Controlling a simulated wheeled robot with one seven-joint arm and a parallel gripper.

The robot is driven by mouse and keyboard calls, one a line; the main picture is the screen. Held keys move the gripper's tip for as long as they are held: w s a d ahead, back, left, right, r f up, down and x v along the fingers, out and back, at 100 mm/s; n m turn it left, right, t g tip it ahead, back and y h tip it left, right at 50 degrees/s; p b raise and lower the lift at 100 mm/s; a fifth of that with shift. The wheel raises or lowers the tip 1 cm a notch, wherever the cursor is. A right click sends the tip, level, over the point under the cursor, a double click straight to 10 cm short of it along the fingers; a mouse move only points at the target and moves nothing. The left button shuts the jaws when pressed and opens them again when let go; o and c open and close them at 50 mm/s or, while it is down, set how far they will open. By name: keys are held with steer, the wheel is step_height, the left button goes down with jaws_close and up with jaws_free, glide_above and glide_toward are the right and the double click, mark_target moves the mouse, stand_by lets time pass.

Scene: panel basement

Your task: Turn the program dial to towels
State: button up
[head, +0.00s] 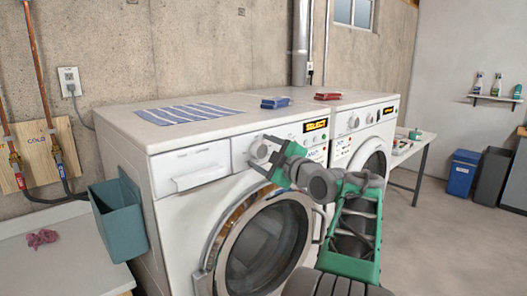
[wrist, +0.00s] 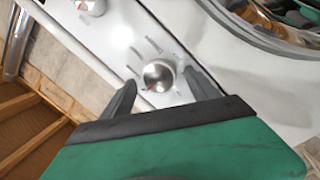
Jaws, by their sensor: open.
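The program dial (wrist: 158,75) is a round silver knob on the white control panel in the wrist view. A small reddish mark shows near its lower left edge. The printed labels around it are too blurred to read. My gripper (wrist: 160,77) is open, with one dark finger on each side of the dial; I cannot tell whether either touches it. In the head view my gripper (head: 263,155) is at the front panel of the near washing machine (head: 180,222) and largely hides the dial. The machine's display (head: 315,125) reads "SELECT".
A second white machine (head: 372,150) stands to the right. A striped cloth (head: 190,113), a blue item (head: 276,102) and a red item (head: 327,96) lie on top. A teal bin (head: 118,220) hangs on the left side.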

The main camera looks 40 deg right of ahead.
steer(key=c, duration=1.4)
steer(key=shift+o, duration=0.2)
steer(key=shift+m, duration=0.3)
steer(key=m, duration=0.3)
steer(key=shift+d+r+m, duration=0.1)
steer(key=shift+m, duration=0.2)
steer(key=m, duration=0.2)
steer(key=m+g+y+p, duration=0.1)
steer(key=m, duration=0.1)
steer(key=shift+d+r, duration=0.1)
steer(key=shift+r, duration=0.1)
steer(key=m+p, duration=0.3)
steer(key=m, duration=0.1)
steer(key=shift+d+r+y+p, duration=0.1)
steer(key=shift+r+y+p, duration=0.05)
steer(key=shift+y+p, duration=0.2)
steer(key=m+p, duration=0.3)
steer(key=shift+d+y, duration=0.1)
steer(key=shift+y, duration=0.25)
steer(key=shift+m+p, duration=0.3)
steer(key=shift+m, duration=0.1)
steer(key=shift+f, duration=0.25)
